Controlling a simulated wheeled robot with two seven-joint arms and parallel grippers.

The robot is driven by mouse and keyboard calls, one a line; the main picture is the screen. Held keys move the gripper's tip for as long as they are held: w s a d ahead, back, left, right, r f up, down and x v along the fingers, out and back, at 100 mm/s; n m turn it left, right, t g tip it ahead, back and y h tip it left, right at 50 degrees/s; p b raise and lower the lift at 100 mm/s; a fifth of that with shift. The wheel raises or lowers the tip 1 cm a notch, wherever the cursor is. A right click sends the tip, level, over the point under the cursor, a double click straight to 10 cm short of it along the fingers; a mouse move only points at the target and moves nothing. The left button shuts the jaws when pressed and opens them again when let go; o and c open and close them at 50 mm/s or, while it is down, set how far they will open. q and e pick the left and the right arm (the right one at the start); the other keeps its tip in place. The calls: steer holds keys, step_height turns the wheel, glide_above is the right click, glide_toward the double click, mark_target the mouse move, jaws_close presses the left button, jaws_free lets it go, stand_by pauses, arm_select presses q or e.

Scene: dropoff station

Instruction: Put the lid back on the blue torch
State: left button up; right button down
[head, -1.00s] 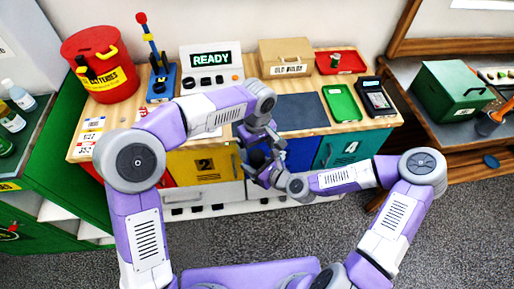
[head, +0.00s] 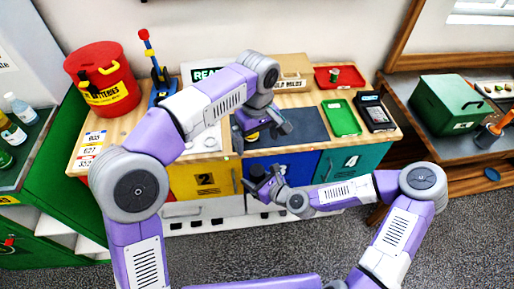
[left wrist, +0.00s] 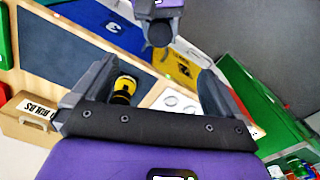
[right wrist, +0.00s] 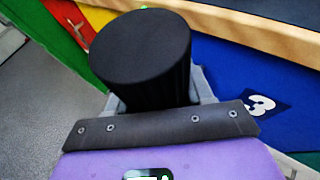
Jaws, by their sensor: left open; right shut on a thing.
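My right gripper (head: 266,184) is shut on a black cylinder (right wrist: 145,55), in front of the bench's blue panel. The cylinder stands out from the fingers with a flat round end; I cannot tell whether it is part of the blue torch, and no blue shows on it. My left gripper (head: 266,130) is open, higher up over the bench's front part. A yellow and black object (left wrist: 125,88) lies on the bench beyond the left fingers. I cannot make out a separate lid.
The bench holds a dark mat (head: 298,126), a green tray (head: 342,117), a red tray (head: 325,78), a card terminal (head: 375,112), a tan box (head: 293,68) and a red batteries bin (head: 104,80). My left arm partly covers the sign panel (head: 203,74).

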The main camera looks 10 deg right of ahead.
arm_select(q)
steer(key=shift+r, duration=0.4)
steer(key=s+a+f+g, duration=0.1)
steer(key=a+f, duration=0.4)
steer(key=f, duration=0.3)
steer(key=a+f+g+y, duration=0.1)
steer(key=a+f, duration=0.4)
steer(key=f, duration=0.4)
steer(key=s+a+f+g, duration=0.1)
steer(key=a+f, duration=0.4)
steer(key=f, duration=0.3)
steer(key=s+f+m+t+h, duration=0.2)
steer(key=s+f+h, duration=0.3)
steer(key=s+f, duration=1.1)
steer(key=shift+s+d+f+t, duration=0.15)
steer(key=shift+d+t, duration=0.05)
steer(key=shift+t, duration=0.6)
arm_select(e)
steer(key=shift+r, duration=0.1)
